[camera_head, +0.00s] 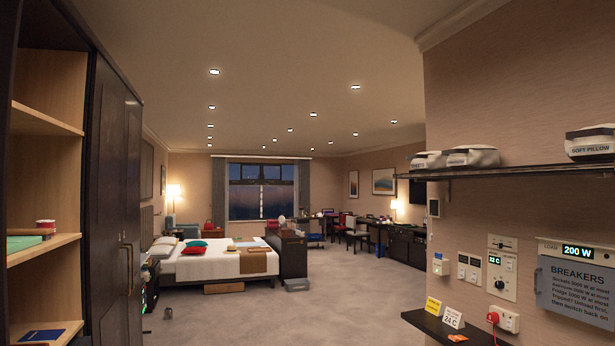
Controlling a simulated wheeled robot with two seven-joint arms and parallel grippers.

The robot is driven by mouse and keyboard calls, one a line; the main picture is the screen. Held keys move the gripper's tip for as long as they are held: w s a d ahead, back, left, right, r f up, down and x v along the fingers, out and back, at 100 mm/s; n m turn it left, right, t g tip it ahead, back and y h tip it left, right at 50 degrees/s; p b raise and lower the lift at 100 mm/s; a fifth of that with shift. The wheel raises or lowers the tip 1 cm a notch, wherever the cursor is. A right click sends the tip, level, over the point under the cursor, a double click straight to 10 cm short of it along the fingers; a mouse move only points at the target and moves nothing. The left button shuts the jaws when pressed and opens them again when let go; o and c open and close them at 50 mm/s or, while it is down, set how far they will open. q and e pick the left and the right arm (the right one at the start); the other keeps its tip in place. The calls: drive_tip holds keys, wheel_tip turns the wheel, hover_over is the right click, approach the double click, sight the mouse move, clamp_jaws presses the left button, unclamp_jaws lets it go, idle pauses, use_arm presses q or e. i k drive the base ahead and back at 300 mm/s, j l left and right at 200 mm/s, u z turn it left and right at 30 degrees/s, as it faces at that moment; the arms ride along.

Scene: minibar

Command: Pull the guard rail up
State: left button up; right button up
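I cannot make out a guard rail for certain in the head view. A bed (205,266) with a white cover, red cushions and a brown throw stands across the room, left of centre. A dark brown panel or cabinet (292,257) stands at its right end. No raised or lowered rail shows clearly along the bed's near side at this distance. Neither of my grippers is in view.
A dark wardrobe (112,190) and open wooden shelves (47,140) stand close on the left. At right are a wall shelf (530,169) with pillow packs, a breaker panel (575,285) and a low dark shelf (440,327). Carpet (330,305) between is mostly clear.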

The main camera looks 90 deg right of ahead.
sight(607, 165)
drive_tip(key=l+z, duration=0.1)
drive_tip(key=z, duration=0.3)
drive_tip(key=l+z, duration=0.1)
drive_tip(key=z, duration=0.3)
drive_tip(key=l+z, duration=0.1)
drive_tip(key=z, duration=0.35)
drive_tip(key=l+z, duration=0.1)
drive_tip(key=z, duration=0.3)
drive_tip(key=l+z, duration=0.1)
drive_tip(key=z, duration=0.3)
drive_tip(key=i+l+z, duration=0.2)
drive_tip(key=z, duration=0.2)
drive_tip(key=i+l+z, duration=0.2)
drive_tip(key=z, duration=0.15)
drive_tip(key=i+l+z, duration=0.2)
drive_tip(key=z, duration=0.2)
drive_tip(key=i+z, duration=0.25)
drive_tip(key=z, duration=0.15)
drive_tip(key=i+z, duration=0.15)
drive_tip(key=i, duration=0.85)
